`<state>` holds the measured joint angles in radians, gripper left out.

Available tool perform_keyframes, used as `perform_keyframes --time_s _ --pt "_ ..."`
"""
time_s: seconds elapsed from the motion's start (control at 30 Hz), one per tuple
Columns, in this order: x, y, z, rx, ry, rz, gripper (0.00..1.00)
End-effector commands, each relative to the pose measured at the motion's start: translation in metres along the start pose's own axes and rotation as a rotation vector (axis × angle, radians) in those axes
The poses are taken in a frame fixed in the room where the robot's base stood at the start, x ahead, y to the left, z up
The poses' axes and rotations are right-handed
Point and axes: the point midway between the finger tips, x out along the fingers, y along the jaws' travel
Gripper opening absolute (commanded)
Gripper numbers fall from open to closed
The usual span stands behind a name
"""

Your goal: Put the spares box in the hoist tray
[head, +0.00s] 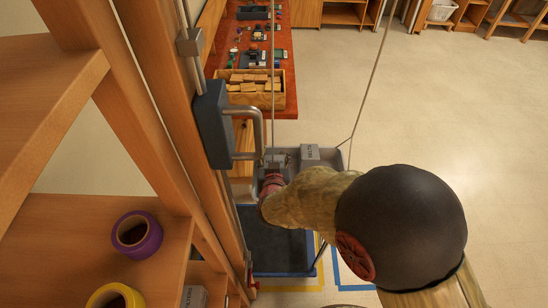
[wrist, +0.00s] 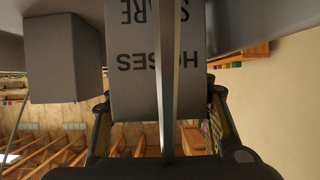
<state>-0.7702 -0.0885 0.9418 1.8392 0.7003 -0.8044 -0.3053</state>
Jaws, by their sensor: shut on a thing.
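My gripper (head: 276,162) is at the hoist tray (head: 334,158), a grey tray hung on cables and partly hidden by my arm. In the wrist view my gripper (wrist: 160,115) is shut on the spares box (wrist: 134,92), a grey box with an upside-down label reading "SPARE HOSES". A thin upright bar or cable crosses in front of it there. In the head view the held box is mostly hidden, so I cannot tell whether it touches the tray floor. Another small grey labelled box (head: 310,153) sits in the tray; a plain grey block shows left in the wrist view (wrist: 65,55).
A wooden post with a dark handled unit (head: 213,125) stands close left of my gripper. Shelves at left hold purple (head: 137,234) and yellow (head: 115,296) tape rolls. A dark blue platform (head: 275,240) lies below. A red-topped bench (head: 282,65) stands behind. Floor at right is open.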

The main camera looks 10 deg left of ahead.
Motion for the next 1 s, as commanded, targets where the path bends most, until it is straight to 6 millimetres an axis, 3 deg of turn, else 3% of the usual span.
perform_keyframes --time_s 0.43,0.47,0.8,1.0 --pt "0.0041 -0.0004 0.0075 0.001 0.004 -0.001 0.18" --pt "0.0037 -0.0003 0.007 0.0 0.003 -0.001 0.48" --pt "0.0035 -0.0002 0.0066 0.001 0.003 -0.001 0.68" --pt "0.0035 -0.0002 0.0066 0.001 0.003 -0.001 0.68"
